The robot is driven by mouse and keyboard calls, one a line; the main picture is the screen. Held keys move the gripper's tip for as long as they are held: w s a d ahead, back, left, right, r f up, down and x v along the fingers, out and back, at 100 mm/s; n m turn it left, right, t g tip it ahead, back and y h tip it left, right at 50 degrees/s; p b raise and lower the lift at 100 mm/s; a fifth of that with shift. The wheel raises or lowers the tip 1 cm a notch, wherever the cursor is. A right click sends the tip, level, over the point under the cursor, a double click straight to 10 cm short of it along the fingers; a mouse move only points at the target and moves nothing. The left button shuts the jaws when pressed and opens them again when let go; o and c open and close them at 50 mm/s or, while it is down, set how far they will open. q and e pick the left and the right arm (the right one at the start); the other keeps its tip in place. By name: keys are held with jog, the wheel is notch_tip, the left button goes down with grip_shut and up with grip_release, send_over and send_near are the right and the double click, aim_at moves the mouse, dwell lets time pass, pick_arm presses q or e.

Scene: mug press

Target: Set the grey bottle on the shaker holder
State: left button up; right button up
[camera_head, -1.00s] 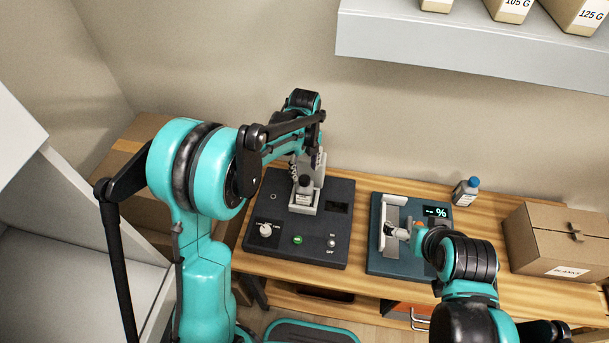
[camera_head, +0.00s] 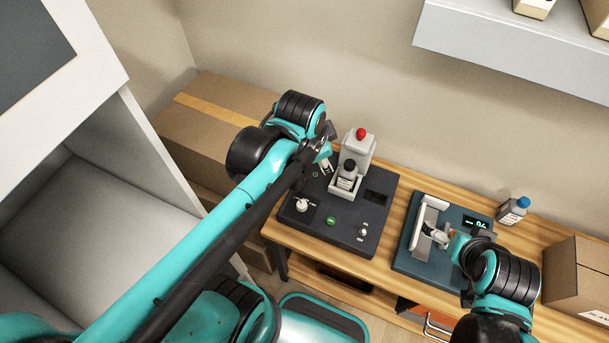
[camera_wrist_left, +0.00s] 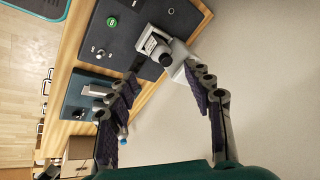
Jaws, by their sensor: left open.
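The grey bottle (camera_head: 347,181) with a black cap stands upright on the light grey shaker holder (camera_head: 345,192), on the dark control unit (camera_head: 362,218). In the left wrist view, the bottle's dark cap (camera_wrist_left: 166,60) shows beyond and between my spread fingers. My left gripper (camera_head: 325,162) is open and empty, just left of the bottle and apart from it; its fingers also show in the left wrist view (camera_wrist_left: 162,80). My right gripper (camera_head: 432,236) is at the teal unit (camera_head: 412,262) with the percent display; its jaws are too small to read.
A white post with a red knob (camera_head: 360,134) stands right behind the bottle. A blue-capped bottle (camera_head: 514,208) stands at the back right of the wooden table (camera_head: 323,254). Cardboard boxes stand at right (camera_head: 578,275) and left (camera_head: 200,125). A shelf (camera_head: 515,45) hangs above.

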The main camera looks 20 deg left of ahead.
pick_arm(q)
jog(key=s+a+f+n+t, duration=0.1)
jog(key=s+f+n+t, duration=0.1)
jog(key=s+n, duration=0.4)
jog(key=n, duration=0.2)
jog(key=shift+s+a+n, duration=0.2)
jog(key=shift+n, duration=0.2)
jog(key=shift+f, duration=0.1)
notch_tip(320, 180, down, 13)
jog(key=b, duration=1.3)
jog(key=shift+f+b, duration=0.2)
jog(key=shift+b, duration=0.1)
